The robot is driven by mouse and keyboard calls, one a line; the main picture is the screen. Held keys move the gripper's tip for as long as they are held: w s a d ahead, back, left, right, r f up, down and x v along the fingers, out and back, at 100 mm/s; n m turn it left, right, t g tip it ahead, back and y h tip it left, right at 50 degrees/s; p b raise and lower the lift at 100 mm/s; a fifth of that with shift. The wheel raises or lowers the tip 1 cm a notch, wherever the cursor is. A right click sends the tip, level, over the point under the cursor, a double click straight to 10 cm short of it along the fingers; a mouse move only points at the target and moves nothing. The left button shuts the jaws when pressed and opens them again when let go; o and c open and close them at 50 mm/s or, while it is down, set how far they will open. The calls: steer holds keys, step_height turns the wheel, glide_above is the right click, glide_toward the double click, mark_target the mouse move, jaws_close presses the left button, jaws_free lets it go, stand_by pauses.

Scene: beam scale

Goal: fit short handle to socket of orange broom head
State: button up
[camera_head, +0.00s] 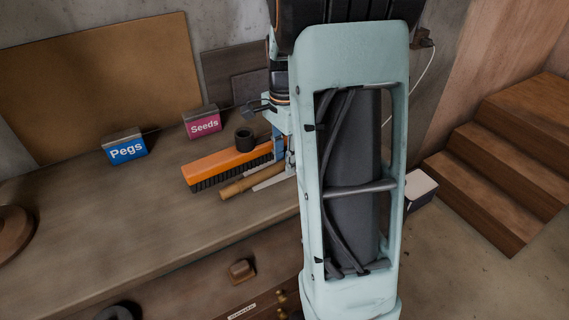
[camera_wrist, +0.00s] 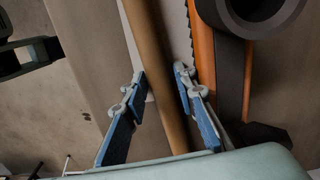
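The orange broom head (camera_head: 225,163) lies on the workbench with its black bristles toward the near side. Its dark round socket (camera_head: 244,139) faces up. The short wooden handle (camera_head: 243,187) lies in front of the broom head, roughly along it. In the wrist view the handle (camera_wrist: 152,45) runs between the two fingers of my gripper (camera_wrist: 160,78), which is open, one finger on each side. The orange head (camera_wrist: 203,65) and the socket ring (camera_wrist: 285,14) are just right of the fingers. My arm hides the handle's right end in the head view.
A round wooden object (camera_head: 14,232) is at the far left. The bench's left-middle is clear. Wooden steps (camera_head: 500,165) are at the right.

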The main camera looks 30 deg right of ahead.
jaws_close()
steer(key=shift+r, duration=0.1)
